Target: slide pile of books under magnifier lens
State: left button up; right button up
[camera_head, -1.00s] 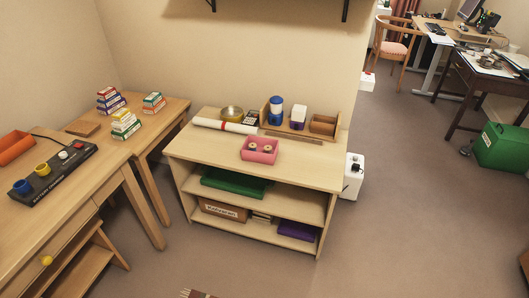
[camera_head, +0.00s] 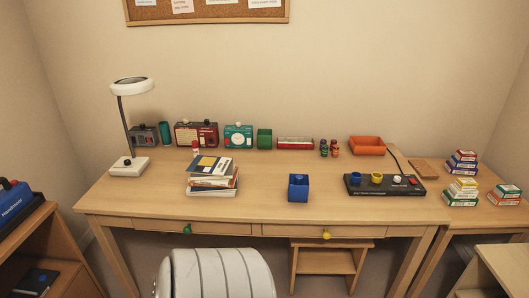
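The pile of books (camera_head: 212,184) sits on the wooden desk, left of its middle. Its top books lie askew, and a small red-and-white bottle stands just behind it. The magnifier lens (camera_head: 132,86) is a white ring-shaped head on a dark thin stem. Its white base (camera_head: 128,167) stands at the desk's left end. The pile is to the right of the base and apart from it, not under the lens. Neither of my grippers is in view.
The desk (camera_head: 250,205) is bare between base and pile. A blue box (camera_head: 299,187) and a black battery charger (camera_head: 384,185) stand to the right. Radios (camera_head: 197,134) and a clock (camera_head: 238,137) line the back. A white rounded shape (camera_head: 213,275), unclear what, is in front.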

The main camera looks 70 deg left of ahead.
aim_at(209, 174)
jog(key=u, duration=2.75)
jog(key=i+j+z, duration=0.1)
jog(key=z, duration=0.35)
jog(key=i+j+z, duration=0.15)
jog(key=z, duration=0.3)
jog(key=i+j+z, duration=0.2)
jog(key=z, duration=0.2)
